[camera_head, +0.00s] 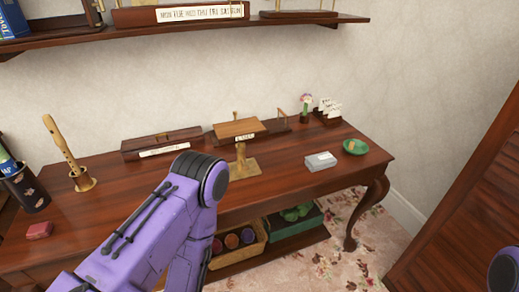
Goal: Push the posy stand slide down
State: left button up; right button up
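A small posy (305,103) with a pink and white bloom and green leaves stands upright in a dark holder at the back right of the wooden table. It looks like the posy stand, but its slide is too small to make out. My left arm comes in from the lower left and bends over the table's front edge. My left gripper is out of sight. Only a purple piece of my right arm shows at the bottom right corner, and my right gripper is out of sight. Neither visible arm part touches the posy.
Near the posy are a holder with white cards (327,110), a green dish (355,147), a grey box (320,161) and a tan wooden stand (243,165). A long dark box (162,143) lies behind my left arm. A shelf (180,29) hangs above the table.

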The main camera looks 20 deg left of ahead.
aim_at(245, 167)
jog(key=i, duration=0.4)
jog(key=u, duration=1.05)
